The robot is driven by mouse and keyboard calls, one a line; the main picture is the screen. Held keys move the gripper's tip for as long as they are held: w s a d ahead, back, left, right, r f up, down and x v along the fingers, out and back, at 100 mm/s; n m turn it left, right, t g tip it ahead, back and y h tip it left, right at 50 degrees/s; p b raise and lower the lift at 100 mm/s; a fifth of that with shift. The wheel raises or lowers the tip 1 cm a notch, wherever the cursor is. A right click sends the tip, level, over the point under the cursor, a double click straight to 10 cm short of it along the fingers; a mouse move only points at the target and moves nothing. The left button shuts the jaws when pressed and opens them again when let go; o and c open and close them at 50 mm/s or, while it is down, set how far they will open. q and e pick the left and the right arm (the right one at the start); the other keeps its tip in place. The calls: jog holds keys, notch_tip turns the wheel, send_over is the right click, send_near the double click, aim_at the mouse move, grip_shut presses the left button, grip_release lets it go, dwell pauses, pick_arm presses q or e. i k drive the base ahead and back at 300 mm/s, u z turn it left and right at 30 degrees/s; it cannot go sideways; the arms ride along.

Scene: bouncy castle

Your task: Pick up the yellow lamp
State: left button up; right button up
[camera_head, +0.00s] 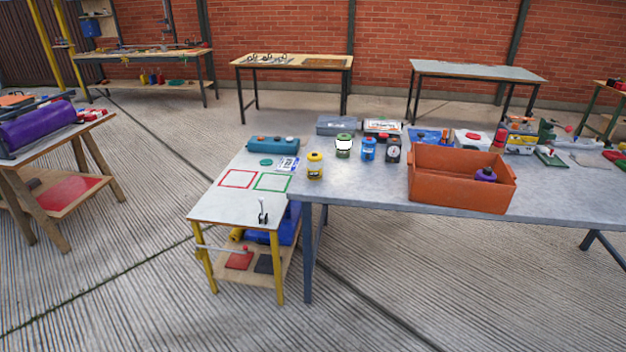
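A small yellow lamp (315,168) stands upright near the front left corner of the large grey table (345,188). It has a pale band around its middle. Nothing covers it, and no gripper is near it. Similar small items stand to its right: a green and white one (343,146), a blue one (368,149) and a black one (393,151). A purple one (486,174) sits inside an orange crate (440,186). Neither of my grippers is in view.
A lower side table (210,207) with red and green outlined squares adjoins the grey table on the left. A teal case (272,144) lies on it. A wooden bench (62,136) stands far left. The floor in front is clear.

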aim_at(314, 167)
jog(key=z, duration=0.65)
jog(key=i, duration=0.6)
jog(key=z, duration=0.65)
jog(key=i, duration=1.2)
jog(key=u, duration=0.4)
